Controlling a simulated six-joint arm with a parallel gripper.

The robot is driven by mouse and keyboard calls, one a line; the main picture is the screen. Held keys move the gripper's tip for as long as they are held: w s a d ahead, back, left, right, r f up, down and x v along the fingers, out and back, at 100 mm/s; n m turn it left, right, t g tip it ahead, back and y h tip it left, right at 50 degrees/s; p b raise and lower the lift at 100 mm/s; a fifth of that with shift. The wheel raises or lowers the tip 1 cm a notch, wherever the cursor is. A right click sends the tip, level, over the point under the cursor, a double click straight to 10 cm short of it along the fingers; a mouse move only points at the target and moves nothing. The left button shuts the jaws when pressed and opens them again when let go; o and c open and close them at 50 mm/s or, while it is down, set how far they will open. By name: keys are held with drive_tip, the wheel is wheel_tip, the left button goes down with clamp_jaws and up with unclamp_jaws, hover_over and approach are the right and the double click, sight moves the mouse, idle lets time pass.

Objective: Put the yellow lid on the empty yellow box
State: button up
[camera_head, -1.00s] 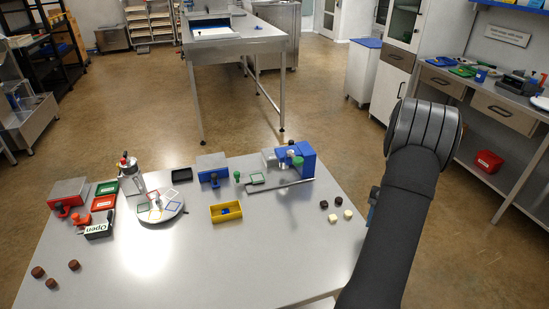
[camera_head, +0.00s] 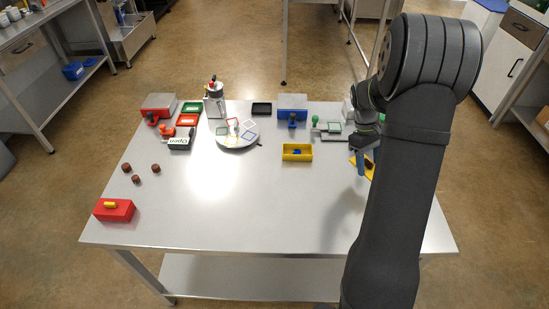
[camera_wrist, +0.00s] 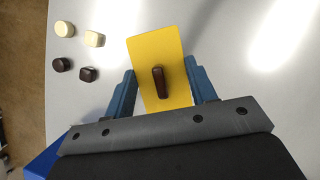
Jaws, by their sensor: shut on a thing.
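The yellow lid (camera_wrist: 150,50) is a flat yellow plate with a dark brown handle (camera_wrist: 159,82) in its middle. My gripper (camera_wrist: 162,85) is shut on the lid, with a blue finger at each side edge. In the head view my gripper (camera_head: 365,164) and part of the lid (camera_head: 370,168) show at the right of the table, partly hidden by my arm. The yellow box (camera_head: 284,157) is open-topped and stands to the left of the gripper, apart from it.
A round white turntable (camera_head: 237,142) with coloured frames is left of the box. A blue block (camera_head: 292,115) stands behind the box. A red box (camera_head: 114,211) with a yellow handle is front left. Pale and dark pieces (camera_wrist: 63,30) lie near the lid. The front middle is clear.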

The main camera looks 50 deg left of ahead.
drive_tip(key=s+a+r+n+t+y, duration=0.1)
drive_tip(key=s+a+r+n+t, duration=0.25)
drive_tip(key=s+a+n, duration=0.85)
hover_over(273, 178)
drive_tip(key=a, duration=0.1)
drive_tip(key=shift+m+t, duration=0.3)
drive_tip(key=shift+t, duration=0.05)
drive_tip(key=f, duration=0.4)
drive_tip(key=s+f, duration=0.1)
drive_tip(key=f, duration=0.2)
drive_tip(key=shift+f, duration=2.05)
drive_tip(key=shift+f, duration=0.1)
drive_tip(key=o, duration=0.9)
drive_tip(key=shift+o, duration=0.2)
drive_tip(key=v, duration=1.1)
drive_tip(key=shift+r, duration=0.3)
drive_tip(key=shift+o, duration=0.6)
drive_tip(key=shift+s+r, duration=0.1)
drive_tip(key=shift+r, duration=0.25)
